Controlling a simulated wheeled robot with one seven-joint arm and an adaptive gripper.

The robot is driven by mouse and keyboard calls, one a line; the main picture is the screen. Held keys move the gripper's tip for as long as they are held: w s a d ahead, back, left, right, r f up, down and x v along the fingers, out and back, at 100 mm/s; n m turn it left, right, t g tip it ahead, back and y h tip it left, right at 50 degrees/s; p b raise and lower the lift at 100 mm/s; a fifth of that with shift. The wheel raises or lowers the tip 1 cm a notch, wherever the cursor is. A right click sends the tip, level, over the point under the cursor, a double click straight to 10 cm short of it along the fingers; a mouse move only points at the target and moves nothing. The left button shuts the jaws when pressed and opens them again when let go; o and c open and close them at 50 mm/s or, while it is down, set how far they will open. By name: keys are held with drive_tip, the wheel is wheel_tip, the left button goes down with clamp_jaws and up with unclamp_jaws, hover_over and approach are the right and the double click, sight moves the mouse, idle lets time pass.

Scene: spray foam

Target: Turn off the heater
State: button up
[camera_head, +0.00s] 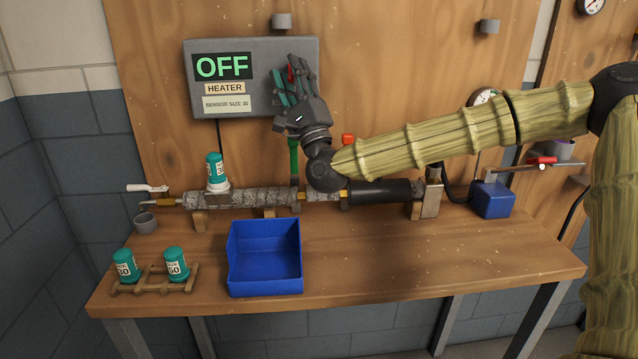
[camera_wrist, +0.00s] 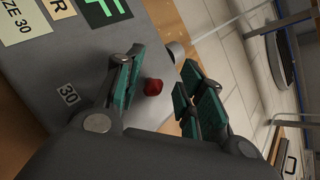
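The grey heater box (camera_head: 250,105) hangs on the wooden back wall. Its display (camera_head: 223,67) reads OFF in green, above a HEATER label. A small red knob (camera_head: 290,74) is on the box's right part, partly hidden by my fingers in the head view. My gripper (camera_head: 298,82) is in front of the box's right edge, with its teal-padded fingers apart. In the wrist view the red knob (camera_wrist: 153,87) shows between the finger pads of my gripper (camera_wrist: 160,92). The fingers look open; I see no clear contact with the knob.
Below is a wooden bench (camera_head: 380,265) with a foil-wrapped pipe (camera_head: 258,199), a blue bin (camera_head: 265,285), and a rack (camera_head: 150,290) holding two teal bottles. Another teal bottle (camera_head: 214,168) stands on the pipe. The bench's front right is clear.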

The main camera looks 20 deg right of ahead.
drive_tip(key=shift+s+r+m+g+h+p, duration=0.15)
drive_tip(key=shift+r+m+g+h+p, duration=0.7)
drive_tip(key=shift+p, duration=2.65)
